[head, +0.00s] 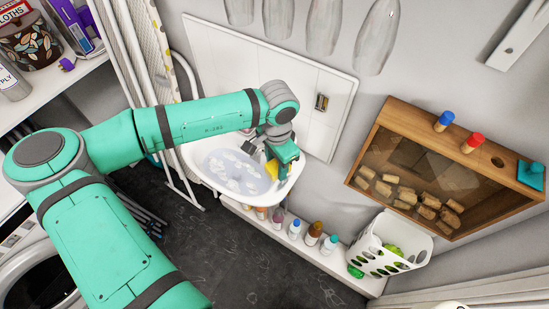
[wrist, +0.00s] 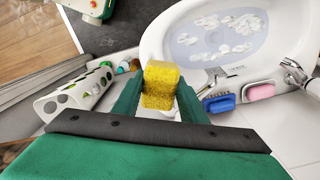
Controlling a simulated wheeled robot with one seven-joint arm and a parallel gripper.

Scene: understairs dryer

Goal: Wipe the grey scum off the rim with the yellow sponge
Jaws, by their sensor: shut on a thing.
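The yellow sponge (wrist: 160,84) is gripped between my gripper's two green fingers (wrist: 158,100) in the wrist view. In the head view the sponge (head: 271,170) shows beside my gripper (head: 284,158), at the right side of the white basin (head: 207,184). The basin (wrist: 160,36) holds water with white suds (wrist: 222,36). The sponge overlaps the basin's rim in the wrist view; I cannot tell whether it touches it. I cannot make out grey scum on the visible rim; my gripper and the sponge hide part of it.
A tap (wrist: 294,70), a blue brush (wrist: 219,103) and a pink block (wrist: 260,91) are by the basin's wall side. Several bottles (head: 313,234) and a white basket (head: 403,246) stand on a low ledge. A wooden cork box (head: 415,125) is on the wall.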

